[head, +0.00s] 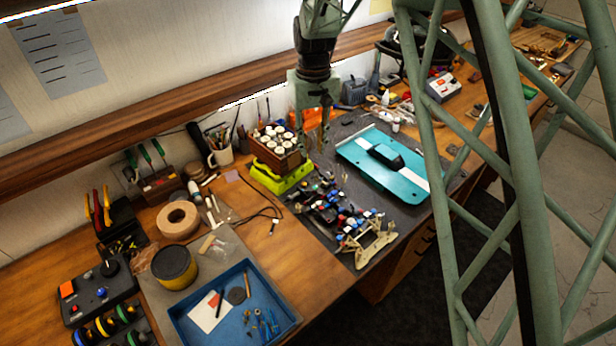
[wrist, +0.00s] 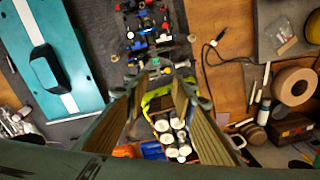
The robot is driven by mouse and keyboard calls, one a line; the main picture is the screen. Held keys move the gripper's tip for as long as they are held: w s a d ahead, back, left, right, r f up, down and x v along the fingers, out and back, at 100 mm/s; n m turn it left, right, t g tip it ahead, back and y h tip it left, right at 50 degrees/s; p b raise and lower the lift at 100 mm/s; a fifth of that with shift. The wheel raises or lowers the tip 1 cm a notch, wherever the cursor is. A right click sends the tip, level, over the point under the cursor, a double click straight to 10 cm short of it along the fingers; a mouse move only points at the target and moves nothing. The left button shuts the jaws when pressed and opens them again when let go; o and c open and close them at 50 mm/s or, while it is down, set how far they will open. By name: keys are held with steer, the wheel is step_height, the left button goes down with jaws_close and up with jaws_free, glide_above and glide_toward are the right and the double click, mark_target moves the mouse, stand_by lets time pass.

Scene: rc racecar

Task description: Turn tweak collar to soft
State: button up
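The RC car chassis (head: 335,208), dark with blue, red and white parts, lies on the dark grey mat, and its near end shows at the top of the wrist view (wrist: 150,35). I cannot make out the tweak collar or its setting at this size. My gripper (head: 317,145) hangs above the workbench, behind the chassis and just right of a wooden box of white-capped bottles. In the wrist view its fingers (wrist: 158,92) are spread apart with nothing between them. They appear clear of the chassis.
The bottle box (head: 277,158) stands at a lime-green stand (head: 283,180), close to my gripper. A teal car body shell (head: 368,177) with a white stripe lies right of the chassis. A blue tray (head: 282,326), tape roll (head: 178,220) and cable (head: 262,213) are to the left.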

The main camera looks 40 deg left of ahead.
mark_target(304, 184)
steer(key=shift+s+a+f+n, duration=0.15)
steer(key=shift+s+a+f, duration=0.1)
steer(key=shift+a+f, duration=0.35)
steer(key=shift+s+a+f+n, duration=0.15)
steer(key=shift+s+a+f, duration=0.2)
steer(key=shift+a, duration=0.35)
steer(key=shift+f, duration=0.2)
steer(key=shift+w+f+p, duration=0.1)
steer(key=shift+f+p, duration=0.95)
steer(key=shift+f, duration=5.7)
steer(key=shift+c, duration=0.5)
jaws_close()
